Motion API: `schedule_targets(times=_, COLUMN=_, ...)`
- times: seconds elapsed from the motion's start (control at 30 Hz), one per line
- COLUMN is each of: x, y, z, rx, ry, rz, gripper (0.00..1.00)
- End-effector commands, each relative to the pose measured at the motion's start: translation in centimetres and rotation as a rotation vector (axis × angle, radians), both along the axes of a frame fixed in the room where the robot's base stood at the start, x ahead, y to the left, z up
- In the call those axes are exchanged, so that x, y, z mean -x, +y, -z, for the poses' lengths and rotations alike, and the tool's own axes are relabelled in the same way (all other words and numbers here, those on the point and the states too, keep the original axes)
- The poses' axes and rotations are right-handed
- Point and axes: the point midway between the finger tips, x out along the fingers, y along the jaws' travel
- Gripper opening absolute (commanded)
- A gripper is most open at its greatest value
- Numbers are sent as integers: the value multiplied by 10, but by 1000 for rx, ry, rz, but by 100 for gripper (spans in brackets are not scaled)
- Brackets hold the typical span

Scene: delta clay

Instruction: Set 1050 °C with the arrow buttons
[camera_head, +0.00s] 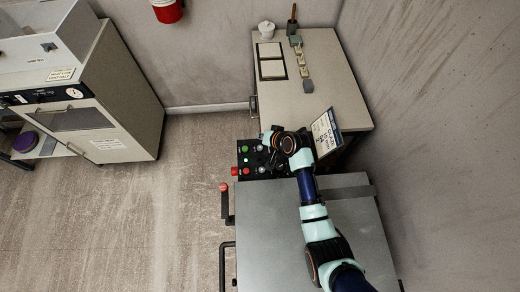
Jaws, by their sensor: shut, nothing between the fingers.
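A dark control panel (243,158) stands at the back edge of the grey metal unit in the head camera view. It carries a green lamp or button, red ones and a red mushroom-shaped button (235,171) on its left side. My gripper (268,136) is over the panel's back right part, small and dark in the picture. Its fingers are shut and empty. I cannot tell whether it touches a button. My wrist covers the panel's right side. The arrow buttons and any temperature reading cannot be made out.
A printed sign (326,133) stands right of my wrist. Behind it is a table (335,75) with several small blocks, a white pot (266,29) and a brush holder. A grey metal top (275,225) lies below my arm. A cabinet (120,85) stands left; floor between is clear.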

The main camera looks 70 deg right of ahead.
Motion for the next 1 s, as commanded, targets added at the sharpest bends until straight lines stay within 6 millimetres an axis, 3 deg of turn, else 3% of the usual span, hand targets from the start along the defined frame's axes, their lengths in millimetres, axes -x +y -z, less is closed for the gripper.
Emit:
schedule_targets(times=0.03, x=0, y=0, z=16, rx=0, ry=0, rz=0, gripper=0)
schedule_targets(times=0.1, x=0, y=0, z=27, rx=0, ry=0, rz=0, gripper=0)
schedule_targets(times=0.33, x=0, y=0, z=53, rx=-1, ry=0, rz=-1, gripper=0)
schedule_targets(times=1.0, x=0, y=0, z=57, rx=0, ry=0, rz=0, gripper=0)
